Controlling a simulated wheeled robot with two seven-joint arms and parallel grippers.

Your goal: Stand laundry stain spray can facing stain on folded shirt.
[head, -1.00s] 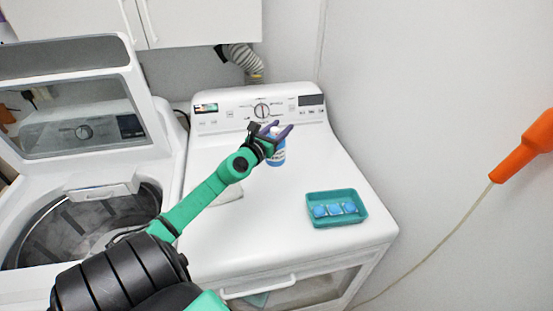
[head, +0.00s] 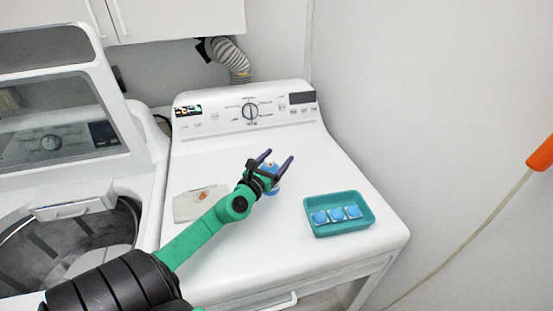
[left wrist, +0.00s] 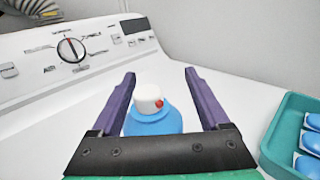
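The spray can (head: 275,188) is a blue bottle-like container with a white top. It stands on the white machine top, to the right of the folded shirt, partly hidden by my gripper. In the left wrist view the can (left wrist: 152,122) has a red spot on its white top, toward the camera and right. My left gripper (head: 275,157) has its purple fingers spread on either side of the can, with a clear gap on the right. The folded shirt (head: 187,208) is pale, with a brown-orange stain (head: 202,196); my arm covers part of it. My right gripper is out of view.
A teal tray (head: 318,233) with blue-and-white pods stands right of the can. The control panel (head: 222,118) rises at the back. An open washer (head: 40,195) is on the left. The machine top between can and panel is clear.

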